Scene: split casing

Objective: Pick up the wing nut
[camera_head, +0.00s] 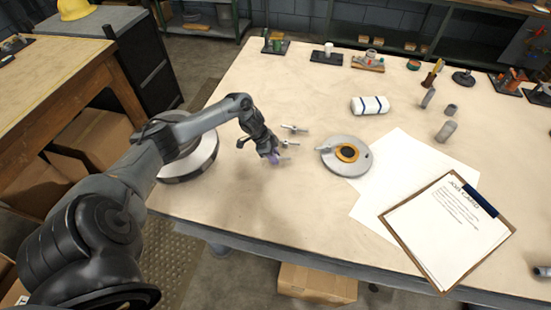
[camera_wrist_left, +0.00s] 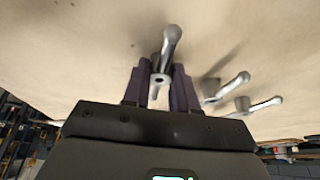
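Several grey metal wing nuts sit on the table. In the head view, one wing nut (camera_head: 293,128) lies farther back, another (camera_head: 290,142) is nearer, and a third part shows at my left gripper (camera_head: 272,159). In the left wrist view, one wing nut (camera_wrist_left: 160,62) is between the dark purple fingers of my left gripper (camera_wrist_left: 161,85), with one wing pointing up past the fingertips. The fingers stand close on both sides of it; whether they touch it cannot be told. Two more wing nuts (camera_wrist_left: 226,88) (camera_wrist_left: 262,107) lie to the right. My right gripper is not seen.
A round grey casing part with a yellow ring (camera_head: 346,155) lies right of the gripper. Papers (camera_head: 400,165) and a clipboard (camera_head: 446,228) lie farther right. A striped white roll (camera_head: 369,105) and small parts stand behind. The table (camera_head: 250,195) is bare in front.

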